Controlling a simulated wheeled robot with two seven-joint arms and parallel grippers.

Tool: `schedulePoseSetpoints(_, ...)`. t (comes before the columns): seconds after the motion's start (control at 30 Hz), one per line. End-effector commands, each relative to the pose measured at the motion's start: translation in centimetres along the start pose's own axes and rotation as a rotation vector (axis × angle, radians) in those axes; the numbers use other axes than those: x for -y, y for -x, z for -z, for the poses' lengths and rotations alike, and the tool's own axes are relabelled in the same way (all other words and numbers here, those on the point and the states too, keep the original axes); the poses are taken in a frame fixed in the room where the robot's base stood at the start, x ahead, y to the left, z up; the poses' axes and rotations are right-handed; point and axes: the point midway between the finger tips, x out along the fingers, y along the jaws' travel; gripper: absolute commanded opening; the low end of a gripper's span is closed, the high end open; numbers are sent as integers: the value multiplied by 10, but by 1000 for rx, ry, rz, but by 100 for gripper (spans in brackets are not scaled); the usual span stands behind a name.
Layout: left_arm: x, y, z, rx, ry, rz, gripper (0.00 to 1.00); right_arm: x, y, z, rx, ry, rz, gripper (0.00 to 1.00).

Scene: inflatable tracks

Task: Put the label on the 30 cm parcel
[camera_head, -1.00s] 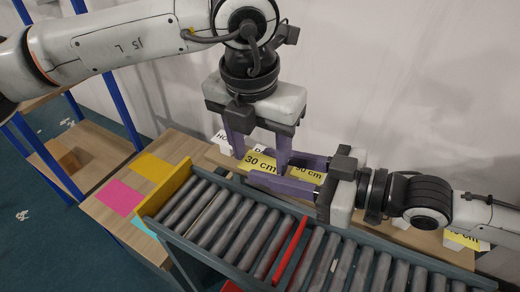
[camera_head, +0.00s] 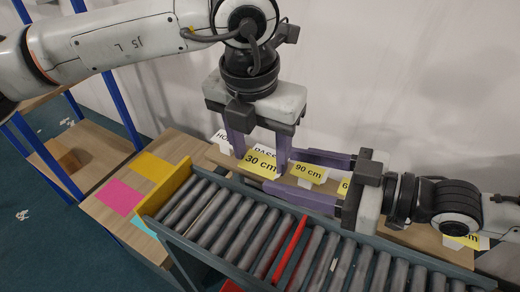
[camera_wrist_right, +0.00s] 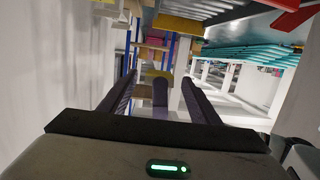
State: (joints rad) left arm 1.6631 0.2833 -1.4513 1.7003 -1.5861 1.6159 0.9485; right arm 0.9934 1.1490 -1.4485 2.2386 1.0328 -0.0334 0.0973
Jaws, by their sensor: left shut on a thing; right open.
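A yellow label reading 30 cm (camera_head: 261,163) shows in the head view above the far edge of the roller conveyor. My left gripper (camera_head: 256,152) points down with its purple fingers at both sides of this label and is shut on it. My right gripper (camera_head: 290,172) is open, to the right of the label, with its fingers pointing left. I cannot make out a parcel that is clearly the 30 cm one.
A 90 cm label (camera_head: 308,172) stands on the wooden ledge behind the conveyor (camera_head: 250,230), near white cards. A red bar (camera_head: 291,248) crosses the rollers. Yellow, pink (camera_head: 118,197) and cyan patches lie on the wooden table at left. A brown block (camera_head: 70,159) is on the lower shelf.

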Motion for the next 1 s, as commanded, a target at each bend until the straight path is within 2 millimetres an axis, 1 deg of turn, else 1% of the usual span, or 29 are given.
schedulePoseSetpoints(0.1, 0, 0, 0, 0, 0, 0, 33, -3, 15, 2, -3, 2, -9, 57)
schedulePoseSetpoints(0.37, 0, 0, 0, 0, 0, 0, 33, -2, 32, 1, -1, 5, -6, 57)
schedulePoseSetpoints(0.8, 0, 0, 0, 0, 0, 0, 33, -3, 70, 2, -5, 4, -9, 57)
schedulePoseSetpoints(1.0, 0, 0, 0, 0, 0, 0, 33, -2, 81, 1, -4, 0, -7, 57)
